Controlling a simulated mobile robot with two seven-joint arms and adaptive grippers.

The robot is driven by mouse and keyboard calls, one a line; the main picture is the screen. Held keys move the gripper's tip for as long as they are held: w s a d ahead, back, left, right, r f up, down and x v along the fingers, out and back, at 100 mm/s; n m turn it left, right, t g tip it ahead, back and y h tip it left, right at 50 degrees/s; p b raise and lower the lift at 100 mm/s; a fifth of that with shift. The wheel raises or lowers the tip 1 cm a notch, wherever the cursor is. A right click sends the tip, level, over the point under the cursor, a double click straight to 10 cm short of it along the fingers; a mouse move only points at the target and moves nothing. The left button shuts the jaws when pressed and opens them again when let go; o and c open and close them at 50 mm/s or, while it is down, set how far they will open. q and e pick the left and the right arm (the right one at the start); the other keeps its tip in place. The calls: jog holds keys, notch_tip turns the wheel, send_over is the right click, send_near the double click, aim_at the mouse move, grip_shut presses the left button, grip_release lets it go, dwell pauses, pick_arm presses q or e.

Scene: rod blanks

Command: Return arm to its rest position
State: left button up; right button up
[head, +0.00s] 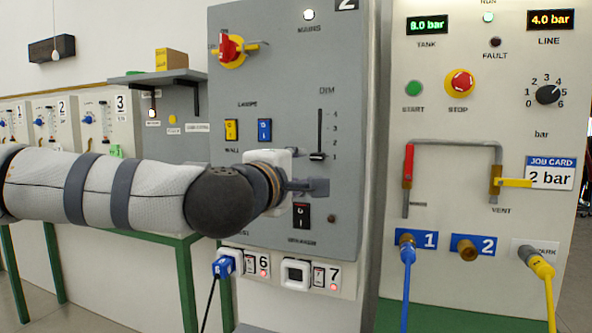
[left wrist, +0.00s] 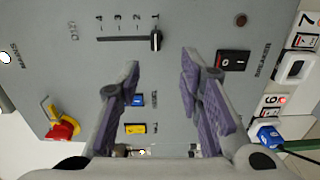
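My left arm (head: 130,190) reaches in from the left in the head view, stretched across to the grey control panel (head: 285,100). My left gripper (head: 308,172) is in front of the panel, below the DIM slider (head: 318,156) and above the black breaker switch (head: 302,215). In the left wrist view the two fingers of this gripper (left wrist: 160,68) are spread apart with nothing between them. The slider knob (left wrist: 156,40) and the breaker switch (left wrist: 233,60) lie beyond the fingertips. Whether a finger touches the panel I cannot tell. My right gripper does not show.
A red rotary switch (head: 230,48) sticks out above the arm. Sockets with a blue plug (head: 224,266) are below. At the right a panel carries pipes, a yellow vent lever (head: 512,183) and blue and yellow hoses. A shelf (head: 158,77) with a box is behind the arm.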

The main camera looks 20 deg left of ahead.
pick_arm(q)
jog(key=shift+s, duration=0.25)
